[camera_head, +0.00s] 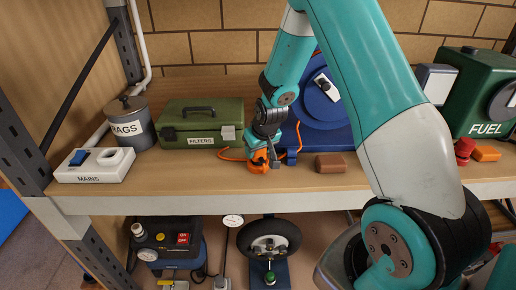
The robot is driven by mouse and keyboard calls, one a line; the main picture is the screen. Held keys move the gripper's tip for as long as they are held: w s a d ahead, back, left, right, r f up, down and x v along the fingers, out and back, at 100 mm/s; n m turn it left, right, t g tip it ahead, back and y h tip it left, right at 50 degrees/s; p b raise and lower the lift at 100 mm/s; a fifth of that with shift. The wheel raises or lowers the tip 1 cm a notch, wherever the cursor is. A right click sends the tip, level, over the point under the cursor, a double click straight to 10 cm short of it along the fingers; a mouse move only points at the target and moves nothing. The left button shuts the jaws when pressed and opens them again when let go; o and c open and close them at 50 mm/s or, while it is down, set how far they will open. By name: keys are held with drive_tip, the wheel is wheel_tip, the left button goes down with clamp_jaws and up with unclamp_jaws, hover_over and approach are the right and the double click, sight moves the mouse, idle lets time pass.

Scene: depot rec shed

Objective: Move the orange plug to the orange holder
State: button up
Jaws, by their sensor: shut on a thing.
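My gripper (266,157) reaches down to the shelf near the middle of the view and is shut on the orange plug (257,155). Orange parts show around and just under the jaws, close to the shelf top. I cannot tell where the plug ends and whether the lower orange part (257,168) is the orange holder. An orange cable (231,157) lies on the shelf to the left of the gripper, and some orange line also shows to its right. The jaws hide part of the plug.
A brown block (330,163) and blue machine (322,110) are right of the gripper. A green FUEL can (478,95) stands far right. The front shelf edge is mostly clear.

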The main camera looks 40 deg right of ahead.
drive_tip(key=shift+f+b, duration=0.3)
drive_tip(key=shift+f, duration=0.05)
drive_tip(key=o, duration=1)
drive_tip(key=d+b+v, duration=0.1)
drive_tip(key=b+v, duration=0.2)
drive_tip(key=v, duration=1.5)
drive_tip(key=s+a+r+n+g+y, duration=0.1)
drive_tip(key=s+a+n+y, duration=0.1)
drive_tip(key=s+a, duration=0.35)
drive_tip(key=s+a+r+n+y, duration=0.1)
drive_tip(key=s+a+n, duration=0.1)
drive_tip(key=a, duration=0.7)
drive_tip(key=s+a+n+g+y, duration=0.1)
drive_tip(key=s+a+n, duration=0.1)
drive_tip(key=s+a, duration=0.2)
drive_tip(key=s+a+n+g, duration=0.2)
drive_tip(key=s+a, duration=0.3)
drive_tip(key=s, duration=0.5)
drive_tip(key=shift+s+a+r+n+y, duration=0.2)
drive_tip(key=shift+a+r+n+y, duration=0.1)
drive_tip(key=shift+y, duration=0.1)
